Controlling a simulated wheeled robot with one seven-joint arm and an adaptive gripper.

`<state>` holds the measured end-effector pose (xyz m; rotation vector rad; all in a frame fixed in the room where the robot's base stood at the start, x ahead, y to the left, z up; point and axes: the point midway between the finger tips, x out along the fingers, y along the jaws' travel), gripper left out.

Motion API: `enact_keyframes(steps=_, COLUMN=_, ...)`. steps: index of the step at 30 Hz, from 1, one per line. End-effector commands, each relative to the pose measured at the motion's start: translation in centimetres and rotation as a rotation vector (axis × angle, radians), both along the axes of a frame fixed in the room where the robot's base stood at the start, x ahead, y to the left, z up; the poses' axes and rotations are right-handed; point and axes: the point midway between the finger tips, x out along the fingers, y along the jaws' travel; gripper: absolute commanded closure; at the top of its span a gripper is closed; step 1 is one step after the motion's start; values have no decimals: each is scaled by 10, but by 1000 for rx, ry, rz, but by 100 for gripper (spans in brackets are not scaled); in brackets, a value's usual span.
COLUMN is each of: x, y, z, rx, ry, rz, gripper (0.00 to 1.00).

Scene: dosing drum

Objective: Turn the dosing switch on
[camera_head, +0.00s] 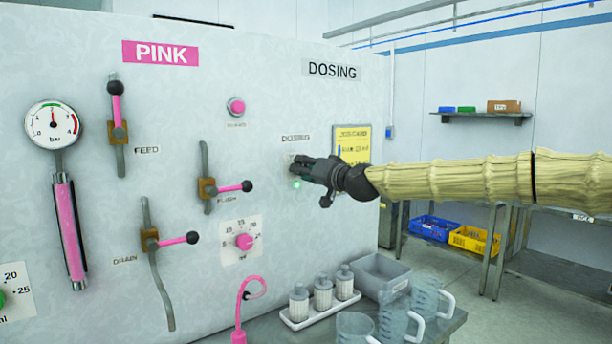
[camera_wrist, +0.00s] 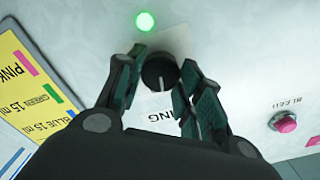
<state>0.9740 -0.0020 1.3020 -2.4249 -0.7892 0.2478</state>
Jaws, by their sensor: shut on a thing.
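The dosing switch is a round black knob (camera_wrist: 160,72) on the pale panel, with a light pointer line on its face. In the wrist view it sits between the two fingers of my gripper (camera_wrist: 158,85), which are closed on its sides. In the head view my gripper (camera_head: 305,167) reaches the panel from the right, just under the small DOSING label (camera_head: 295,139), and hides the knob. A green lamp (camera_wrist: 145,21) beside the knob is lit; it also shows in the head view (camera_head: 296,184) just below my gripper.
A pink bleed button (camera_wrist: 285,123) is on the panel near the knob. A yellow notice (camera_head: 353,146) is behind my gripper. FEED (camera_head: 117,105), FLUSH (camera_head: 225,188) and DRAIN (camera_head: 170,240) levers are to the left. Clear jugs (camera_head: 425,300) and bottles (camera_head: 323,291) stand below.

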Motion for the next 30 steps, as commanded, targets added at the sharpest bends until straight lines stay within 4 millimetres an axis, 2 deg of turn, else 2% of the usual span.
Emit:
enact_keyframes(steps=15, x=2, y=-2, z=2, rx=276, ry=195, rz=-3, gripper=87)
enact_keyframes(steps=30, x=1, y=-2, z=3, rx=328, ry=233, rz=-3, gripper=87)
